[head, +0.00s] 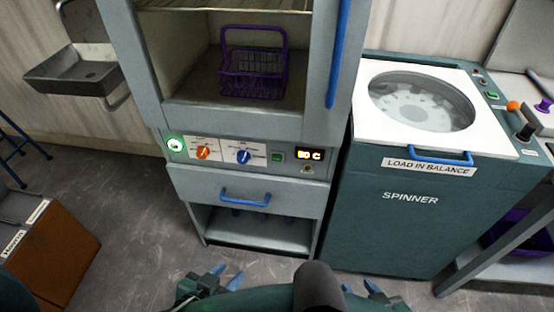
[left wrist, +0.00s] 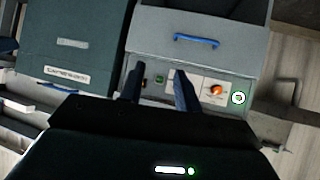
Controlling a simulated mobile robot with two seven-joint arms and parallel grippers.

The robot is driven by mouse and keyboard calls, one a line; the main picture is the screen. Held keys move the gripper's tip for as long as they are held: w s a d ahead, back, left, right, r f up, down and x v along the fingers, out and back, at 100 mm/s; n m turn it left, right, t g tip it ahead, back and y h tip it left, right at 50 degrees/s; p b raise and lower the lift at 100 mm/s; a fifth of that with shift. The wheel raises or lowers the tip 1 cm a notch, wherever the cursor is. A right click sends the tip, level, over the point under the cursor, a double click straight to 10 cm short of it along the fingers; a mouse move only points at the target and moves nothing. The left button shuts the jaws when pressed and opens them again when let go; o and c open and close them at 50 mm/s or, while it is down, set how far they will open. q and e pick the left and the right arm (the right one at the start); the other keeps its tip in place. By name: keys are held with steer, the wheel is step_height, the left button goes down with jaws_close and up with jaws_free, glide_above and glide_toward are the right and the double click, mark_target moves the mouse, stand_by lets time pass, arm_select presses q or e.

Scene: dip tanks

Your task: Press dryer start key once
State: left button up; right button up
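The dryer (head: 178,95) stands in the middle of the head view. Its control panel (head: 222,144) has a round lit green key (head: 175,143) at the left, an orange knob (head: 203,152), a blue knob (head: 243,156), a square green key (head: 277,155) and a display (head: 309,154) reading about 80 C. The panel lettering is too small to tell which key is start. My left gripper (head: 222,276) is open and empty, low in front of the dryer; in the left wrist view its fingers (left wrist: 158,88) stand apart before the panel. My right gripper (head: 359,286) is open and empty.
A purple basket (head: 252,82) stands in the dryer's open chamber. A drawer with a blue handle (head: 245,197) is below the panel. The spinner (head: 405,225) stands close at the right, a brown box (head: 55,255) at the left. The floor (head: 120,190) between is clear.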

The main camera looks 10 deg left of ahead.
arm_select(q)
jaws_close()
steer(key=shift+w, duration=0.1)
stand_by(1.2)
